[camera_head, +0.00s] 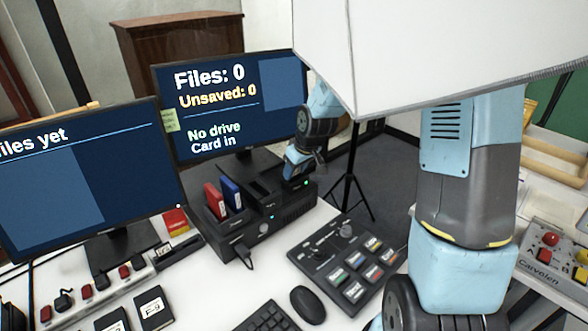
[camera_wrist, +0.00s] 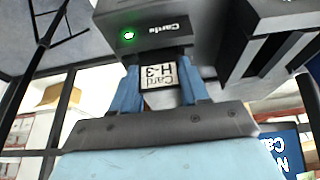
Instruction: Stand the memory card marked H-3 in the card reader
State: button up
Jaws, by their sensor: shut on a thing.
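The memory card marked H-3 (camera_wrist: 160,74) has a pale label, upside down in the wrist view. My gripper (camera_wrist: 162,88) is shut on it, one blue finger on each side. The card's far end meets the dark card reader (camera_wrist: 160,38), marked Cards, with a green light lit; its lower part is hidden there. In the head view the reader (camera_head: 290,193) is the right part of a black dock, and my gripper (camera_head: 298,170) is right over it. The card cannot be made out in that view.
A red drive (camera_head: 214,201) and a blue drive (camera_head: 231,193) stand in the dock's left part. The rear monitor (camera_head: 232,105) reads "No drive, Card in". A button panel (camera_head: 347,262), a mouse (camera_head: 307,303) and black labelled cases (camera_head: 153,307) lie in front.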

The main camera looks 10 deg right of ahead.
jog(key=shift+f, duration=0.1)
jog(key=o, duration=1.1)
jog(key=v, duration=0.7)
jog(key=shift+s+d, duration=0.1)
jog(key=shift+x, duration=3.55)
